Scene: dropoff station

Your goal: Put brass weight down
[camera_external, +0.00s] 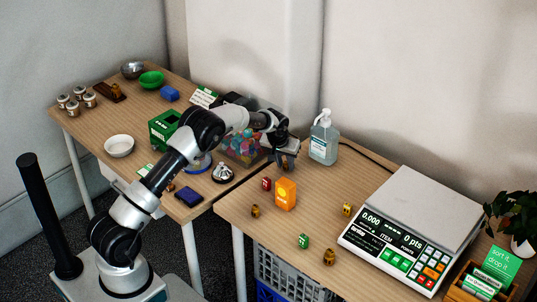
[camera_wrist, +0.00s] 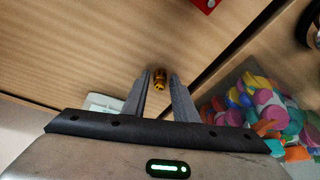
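In the outside view my gripper (camera_external: 286,162) is above the back left part of the right table (camera_external: 232,205), left of the sanitizer bottle. The held weight is hard to make out there. Other small brass-coloured pieces stand on this table: one at the left (camera_external: 255,211), one by the scale (camera_external: 347,209) and one near the front (camera_external: 329,257).
An orange box (camera_external: 285,194), a red block (camera_external: 266,184) and a green block (camera_external: 303,241) stand on the right table. The sanitizer bottle (camera_external: 324,140) and scale (camera_external: 400,235) stand further right. A bin of colourful pieces (camera_wrist: 265,110) is across the table gap. Bare wood lies between the blocks.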

